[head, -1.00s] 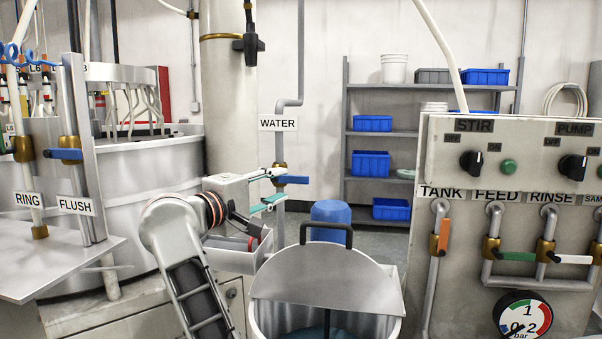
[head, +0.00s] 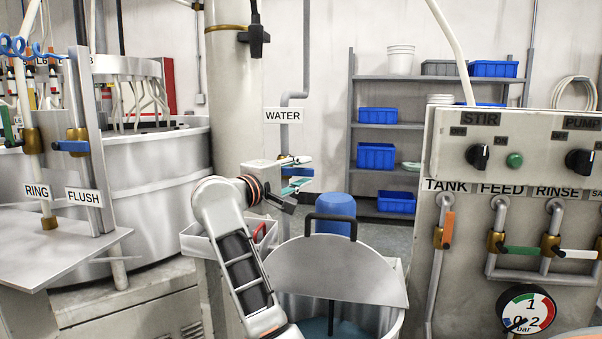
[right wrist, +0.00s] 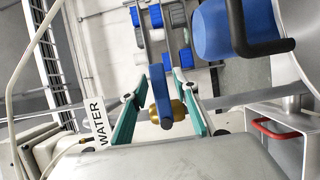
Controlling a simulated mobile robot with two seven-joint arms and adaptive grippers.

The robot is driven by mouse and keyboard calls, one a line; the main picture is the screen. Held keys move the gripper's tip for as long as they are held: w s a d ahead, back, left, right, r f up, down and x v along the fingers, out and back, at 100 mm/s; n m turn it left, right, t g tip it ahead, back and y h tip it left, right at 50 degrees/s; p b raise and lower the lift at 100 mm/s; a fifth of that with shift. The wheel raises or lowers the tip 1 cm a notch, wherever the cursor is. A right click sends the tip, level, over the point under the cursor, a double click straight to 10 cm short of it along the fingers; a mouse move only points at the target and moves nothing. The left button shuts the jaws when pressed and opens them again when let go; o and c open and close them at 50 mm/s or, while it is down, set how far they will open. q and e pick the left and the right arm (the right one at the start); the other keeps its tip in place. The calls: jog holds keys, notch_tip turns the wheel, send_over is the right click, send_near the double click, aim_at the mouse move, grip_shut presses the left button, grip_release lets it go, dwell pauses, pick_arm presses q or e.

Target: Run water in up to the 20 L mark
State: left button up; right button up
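The water valve's blue lever (head: 297,172) sits on the pipe below the WATER label (head: 283,116). In the right wrist view the blue lever (right wrist: 160,97) and its brass body (right wrist: 176,110) show between two teal fingers. My right gripper (head: 300,173) is open around the lever, with a gap on each side in the right wrist view (right wrist: 160,80). The round metal tank (head: 399,318) stands in front, with a half lid (head: 335,268) and black handle. Bluish liquid (head: 322,327) shows low inside it. No litre mark is readable. My left gripper is out of view.
A control panel (head: 545,120) with valves and a pressure gauge (head: 525,311) stands right of the tank. A blue drum (head: 335,208) is behind the lid. A grey tray (head: 196,243) with a red-handled item is beside my right arm. FLUSH and RING valves are at left.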

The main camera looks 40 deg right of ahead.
grip_shut()
jog(key=shift+r+n+h+b, duration=0.3)
jog(key=shift+n+b, duration=0.1)
jog(key=shift+n, duration=0.7)
jog(key=shift+w+a+r+n+t+h, duration=0.1)
jog(key=shift+r+n+t+h, duration=0.2)
jog(key=shift+r+n, duration=0.3)
jog(key=shift+f, duration=0.1)
jog(key=shift+o, duration=1.4)
grip_release()
jog(key=v, duration=1.2)
